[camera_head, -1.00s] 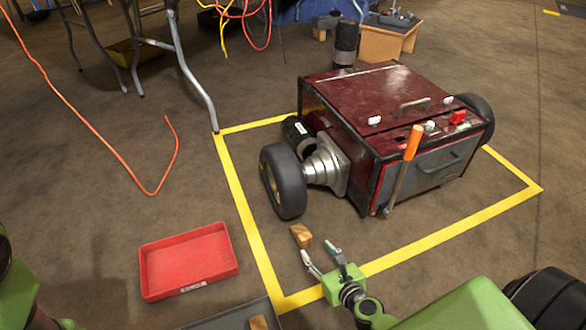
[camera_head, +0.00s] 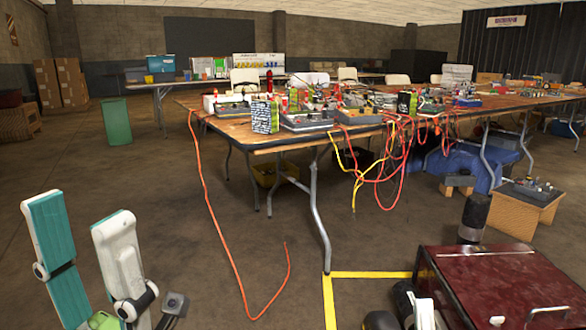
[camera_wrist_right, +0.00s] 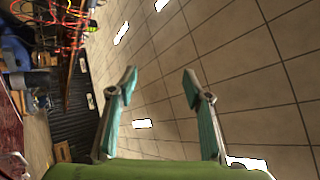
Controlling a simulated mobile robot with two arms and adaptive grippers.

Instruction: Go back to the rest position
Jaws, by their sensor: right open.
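My left gripper (camera_head: 82,215) stands upright at the lower left of the head view. Its two teal and white fingers are apart with nothing between them. My right gripper (camera_wrist_right: 160,85) shows in the right wrist view with its teal fingers spread wide and empty. Behind it in that view is a tiled ceiling with bright lamps. I cannot make out the right gripper clearly in the head view.
The dark red wheeled machine (camera_head: 505,285) is at the lower right, partly cut off, beside yellow floor tape (camera_head: 370,274). A long cluttered table (camera_head: 290,140) with hanging cables stands ahead. A green bin (camera_head: 117,122) is at the left. Floor between is mostly clear.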

